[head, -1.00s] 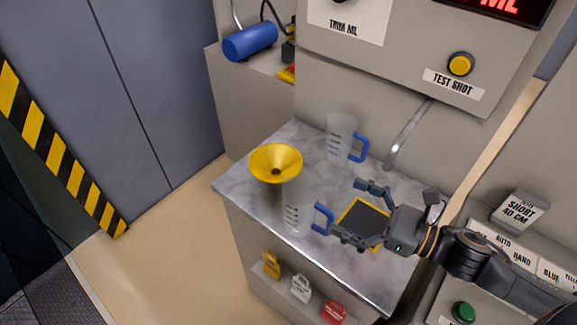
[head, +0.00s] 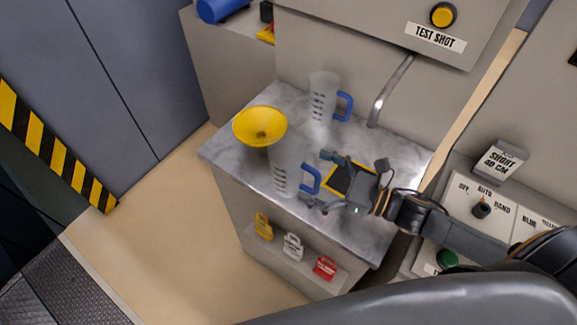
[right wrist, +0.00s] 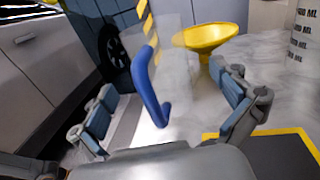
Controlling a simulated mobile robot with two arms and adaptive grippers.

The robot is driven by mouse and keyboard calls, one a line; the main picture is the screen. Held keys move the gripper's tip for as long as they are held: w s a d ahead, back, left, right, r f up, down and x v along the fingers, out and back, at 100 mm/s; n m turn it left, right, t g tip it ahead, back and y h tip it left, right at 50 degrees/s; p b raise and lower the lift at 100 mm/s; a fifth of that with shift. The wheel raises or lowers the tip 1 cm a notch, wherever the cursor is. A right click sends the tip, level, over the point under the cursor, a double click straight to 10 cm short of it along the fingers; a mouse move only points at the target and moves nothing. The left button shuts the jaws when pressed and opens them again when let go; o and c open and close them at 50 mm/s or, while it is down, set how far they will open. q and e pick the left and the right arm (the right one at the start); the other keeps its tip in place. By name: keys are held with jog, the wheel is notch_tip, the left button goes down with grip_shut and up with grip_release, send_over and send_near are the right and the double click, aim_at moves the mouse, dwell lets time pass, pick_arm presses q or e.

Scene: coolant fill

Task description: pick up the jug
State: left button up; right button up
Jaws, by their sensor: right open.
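A clear jug (head: 286,178) with dark markings and a blue handle (head: 312,181) stands upright near the front edge of the marble counter (head: 385,215). My right gripper (head: 317,180) is open at the handle, one finger on each side. In the right wrist view the blue handle (right wrist: 150,88) stands between the spread fingers, with no visible grip on it. A second clear jug (head: 322,98) with a blue handle stands farther back near the spout. My left gripper is not in view.
A yellow funnel (head: 260,128) is close behind the front jug. A yellow-bordered dark pad (head: 345,178) lies partly under my right gripper. A metal spout (head: 391,90) hangs from the machine. Coloured tags (head: 292,246) sit on a ledge below the counter.

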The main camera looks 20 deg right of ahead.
aim_at(303, 170)
jog(key=p+x, duration=0.1)
jog(key=x, duration=0.2)
jog(key=shift+w+a+r, duration=0.1)
jog(key=shift+w+r, duration=0.05)
jog(key=shift+w, duration=0.05)
jog(key=shift+w+a, duration=0.35)
jog(key=shift+a, duration=0.1)
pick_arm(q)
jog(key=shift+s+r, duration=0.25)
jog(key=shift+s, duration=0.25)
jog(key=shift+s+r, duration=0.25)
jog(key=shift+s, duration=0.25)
pick_arm(e)
jog(key=shift+c, duration=0.4)
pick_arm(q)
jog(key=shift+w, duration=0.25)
pick_arm(e)
jog(key=c, duration=1.2)
